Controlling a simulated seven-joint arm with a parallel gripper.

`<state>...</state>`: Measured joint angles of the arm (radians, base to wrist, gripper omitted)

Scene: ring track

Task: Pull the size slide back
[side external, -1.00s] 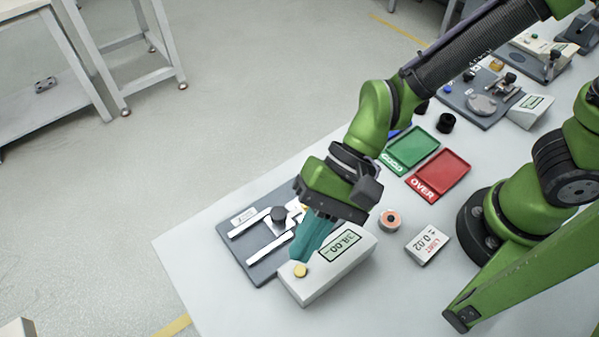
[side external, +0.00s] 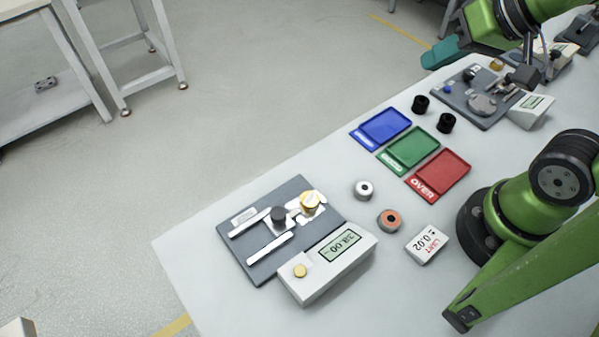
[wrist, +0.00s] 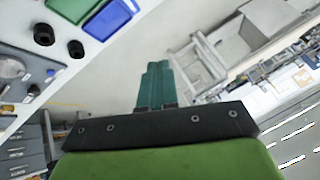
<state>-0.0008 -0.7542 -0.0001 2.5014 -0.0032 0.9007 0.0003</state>
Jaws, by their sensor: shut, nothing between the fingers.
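The near gauge has a dark base plate (side external: 262,263) with two white rails. A black knob (side external: 279,214), which looks like the size slide's handle, stands between the rails. A gold-rimmed ring with a white middle (side external: 310,202) sits beside it. A white readout box (side external: 325,268) with a yellow button (side external: 300,271) lies along the plate's edge. My gripper (side external: 432,58) is far from this gauge, at the top right beyond the table's far edge. Its teal fingers are together and empty; they also show in the wrist view (wrist: 155,88).
Blue (side external: 381,128), green (side external: 411,148) and red (side external: 440,174) trays lie mid-table. A white ring (side external: 364,189), an orange-centred ring (side external: 389,220) and a limit card (side external: 427,244) are nearby. Two black rings (side external: 446,123) stand before another station (side external: 465,97).

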